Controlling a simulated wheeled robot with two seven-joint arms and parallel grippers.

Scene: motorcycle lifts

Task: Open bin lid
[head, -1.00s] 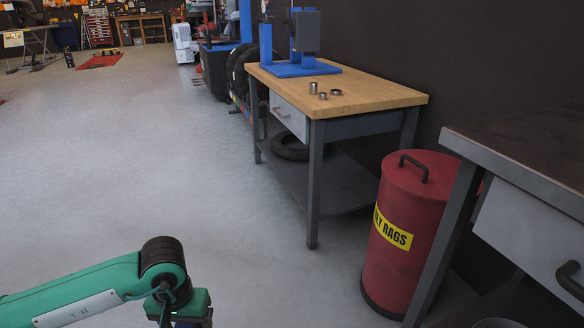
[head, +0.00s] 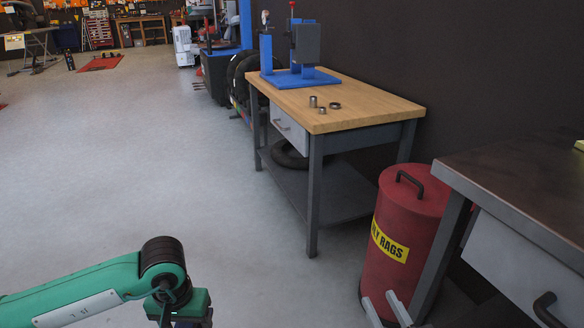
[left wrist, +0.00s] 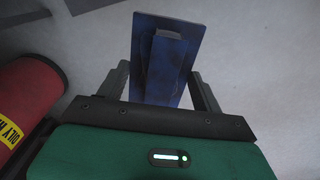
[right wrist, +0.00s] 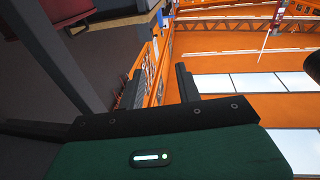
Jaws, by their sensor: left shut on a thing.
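The red bin (head: 398,270) stands on the floor between two benches, with a yellow label reading partly "RAGS". Its lid (head: 399,200) is on and closed, with a black arched handle (head: 411,182) on top. My right gripper (head: 378,298) shows as two pale fingers low in front of the bin, below the lid; they are apart. In the right wrist view the fingers (right wrist: 158,88) are also apart with nothing held between them. My left gripper (left wrist: 162,88) is shut on a blue flat object (left wrist: 160,30) with a raised block. The bin (left wrist: 28,100) shows left of it.
A dark-topped bench (head: 520,165) stands close on the bin's right, its leg partly hiding the bin. A wooden-topped bench (head: 350,105) with a blue press and small metal rings stands behind left. The floor (head: 150,180) at left is clear.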

